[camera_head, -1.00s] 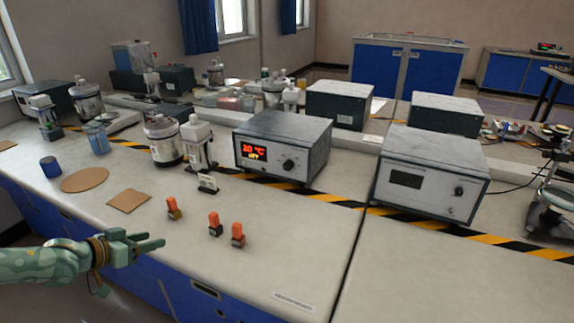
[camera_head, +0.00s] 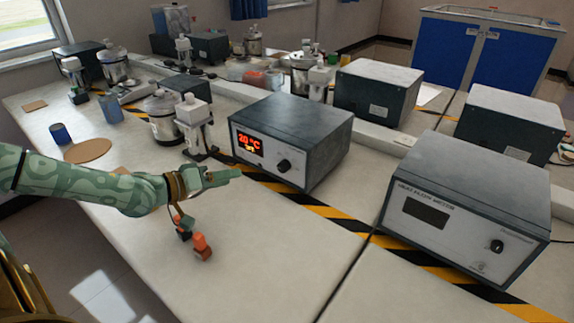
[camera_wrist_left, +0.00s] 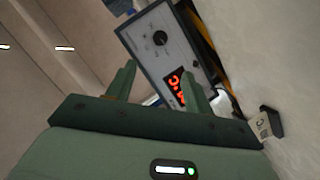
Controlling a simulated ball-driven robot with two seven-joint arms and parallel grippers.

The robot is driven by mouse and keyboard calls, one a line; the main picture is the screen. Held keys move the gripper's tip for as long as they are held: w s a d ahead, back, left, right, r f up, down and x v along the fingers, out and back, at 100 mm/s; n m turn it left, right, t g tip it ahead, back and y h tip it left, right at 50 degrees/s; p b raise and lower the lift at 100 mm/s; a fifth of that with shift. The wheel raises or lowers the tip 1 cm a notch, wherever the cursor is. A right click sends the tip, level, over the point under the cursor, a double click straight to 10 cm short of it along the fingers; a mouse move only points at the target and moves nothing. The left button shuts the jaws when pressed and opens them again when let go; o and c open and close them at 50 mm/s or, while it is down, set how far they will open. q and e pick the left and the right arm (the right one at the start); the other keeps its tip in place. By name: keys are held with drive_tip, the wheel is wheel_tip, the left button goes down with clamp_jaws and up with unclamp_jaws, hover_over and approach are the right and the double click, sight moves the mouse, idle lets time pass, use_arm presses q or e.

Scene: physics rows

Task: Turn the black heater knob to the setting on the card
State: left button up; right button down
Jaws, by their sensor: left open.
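The heater (camera_head: 325,142) is a dark-topped box with a pale front and a lit red display (camera_head: 249,142) that seems to read 20 °C. Its black knob (camera_head: 284,165) is on the front, right of the display. In the left wrist view the knob (camera_wrist_left: 160,38) shows beyond the fingertips. My left gripper (camera_head: 236,175) is open and empty in front of the heater, apart from the knob. Its two fingers show in the left wrist view (camera_wrist_left: 157,82). A small white card in a dark stand (camera_wrist_left: 264,125) shows there at right; its print is unreadable. My right gripper is out of view.
A second box with a dark screen (camera_head: 470,212) stands to the right. A white-topped bottle (camera_head: 195,125) and a pot (camera_head: 163,118) stand left of the heater. Orange-topped blocks (camera_head: 202,246) lie below my left wrist.

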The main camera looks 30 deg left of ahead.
use_arm(q)
drive_tip(key=b, duration=0.5)
approach(280, 168)
drive_tip(key=p+x, duration=0.1)
drive_tip(key=x, duration=0.6)
drive_tip(key=shift+w+d+f, duration=0.15)
drive_tip(key=shift+w+d, duration=0.15)
drive_tip(key=shift+w, duration=0.3)
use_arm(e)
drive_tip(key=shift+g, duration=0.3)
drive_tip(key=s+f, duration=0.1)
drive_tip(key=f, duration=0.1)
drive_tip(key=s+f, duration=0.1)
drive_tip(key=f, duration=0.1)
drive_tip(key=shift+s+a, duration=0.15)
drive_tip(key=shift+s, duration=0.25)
use_arm(q)
drive_tip(key=c, duration=1)
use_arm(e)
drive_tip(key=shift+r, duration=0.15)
